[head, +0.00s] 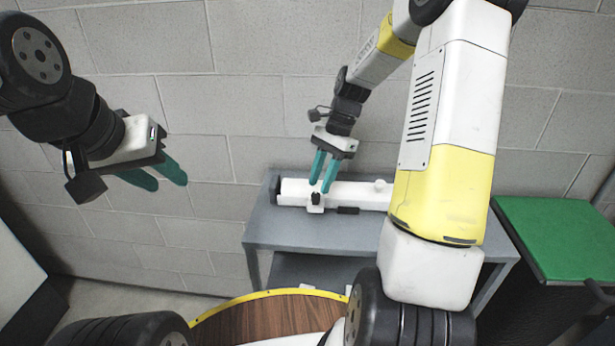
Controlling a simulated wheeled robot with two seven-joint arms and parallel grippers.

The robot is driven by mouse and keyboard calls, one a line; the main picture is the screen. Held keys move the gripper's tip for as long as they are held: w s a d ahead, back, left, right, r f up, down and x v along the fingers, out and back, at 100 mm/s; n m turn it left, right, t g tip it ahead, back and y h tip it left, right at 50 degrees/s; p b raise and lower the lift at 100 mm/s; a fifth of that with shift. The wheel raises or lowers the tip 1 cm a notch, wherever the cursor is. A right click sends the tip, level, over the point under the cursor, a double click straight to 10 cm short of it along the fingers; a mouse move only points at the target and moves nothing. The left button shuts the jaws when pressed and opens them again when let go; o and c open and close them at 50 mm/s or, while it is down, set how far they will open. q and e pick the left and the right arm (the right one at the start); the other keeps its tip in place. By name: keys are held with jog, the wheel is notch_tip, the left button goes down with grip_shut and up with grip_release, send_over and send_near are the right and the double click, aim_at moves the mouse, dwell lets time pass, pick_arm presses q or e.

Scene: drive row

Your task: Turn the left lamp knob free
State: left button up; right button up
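A long white lamp-like unit (356,194) lies on the grey table. A small dark knob (316,197) on a white block is at its left front. My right gripper (320,188) points down just above this knob, its two teal fingers apart with a gap between them. I cannot tell whether the fingertips touch the knob. The right end of the unit is hidden behind my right arm. My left gripper (167,185) is open and empty in the air at the left, well away from the table.
The grey table (268,228) stands against a block wall. A small black piece (348,210) lies at the unit's front edge. A green-topped stand (555,235) is at the right. A round wooden top with a yellow rim (262,318) is in the foreground.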

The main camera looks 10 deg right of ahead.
aim_at(316, 197)
jog(key=shift+x, duration=1.45)
grip_shut()
